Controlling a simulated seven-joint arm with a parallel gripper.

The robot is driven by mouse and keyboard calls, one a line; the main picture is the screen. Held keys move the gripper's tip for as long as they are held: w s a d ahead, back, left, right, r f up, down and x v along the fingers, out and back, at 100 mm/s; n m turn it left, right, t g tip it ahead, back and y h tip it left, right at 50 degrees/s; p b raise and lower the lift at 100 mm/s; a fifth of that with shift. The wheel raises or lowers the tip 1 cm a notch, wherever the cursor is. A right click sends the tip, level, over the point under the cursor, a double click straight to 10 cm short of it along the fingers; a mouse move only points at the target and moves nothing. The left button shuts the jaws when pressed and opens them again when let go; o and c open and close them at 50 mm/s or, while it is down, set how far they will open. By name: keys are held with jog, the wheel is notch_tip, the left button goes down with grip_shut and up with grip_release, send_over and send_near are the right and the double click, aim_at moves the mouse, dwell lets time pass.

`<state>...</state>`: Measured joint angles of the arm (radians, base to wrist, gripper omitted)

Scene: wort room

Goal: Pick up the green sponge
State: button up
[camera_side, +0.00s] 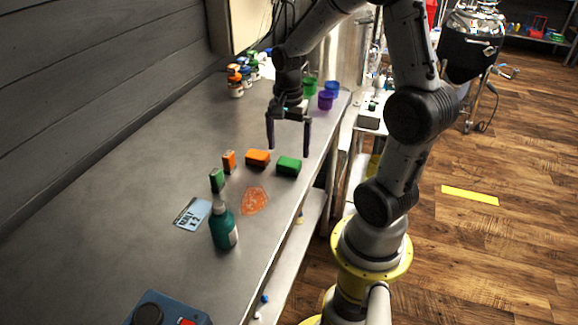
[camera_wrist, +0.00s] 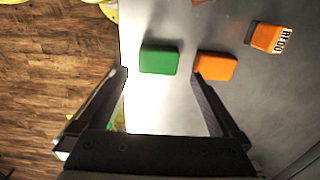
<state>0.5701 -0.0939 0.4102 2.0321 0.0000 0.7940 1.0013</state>
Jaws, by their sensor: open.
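The green sponge (camera_side: 289,166) lies flat on the steel table near its right edge. It also shows in the wrist view (camera_wrist: 159,60), just past my fingertips and roughly between their lines. My gripper (camera_side: 289,150) is open, points down and is empty. Its fingers (camera_wrist: 160,78) reach toward the sponge in the wrist view and appear apart from it. A second green block (camera_side: 217,180) stands upright farther left.
An orange sponge (camera_side: 257,158) lies close beside the green one, near one finger in the wrist view (camera_wrist: 216,66). An upright orange block (camera_side: 229,161), teal bottle (camera_side: 223,230), orange stain (camera_side: 254,200) and blue card (camera_side: 192,213) are nearby.

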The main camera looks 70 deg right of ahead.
aim_at(289, 162)
jog(key=f, duration=0.5)
jog(key=shift+s+a, duration=0.15)
jog(key=shift+a, duration=0.05)
jog(key=c, duration=1.3)
jog(key=shift+o, duration=0.2)
jog(key=shift+r, duration=0.6)
jog(key=s+a+r, duration=0.7)
jog(key=s+r, duration=0.4)
jog(key=s, duration=0.1)
jog(key=shift+a+r, duration=0.25)
jog(key=shift+r, duration=0.1)
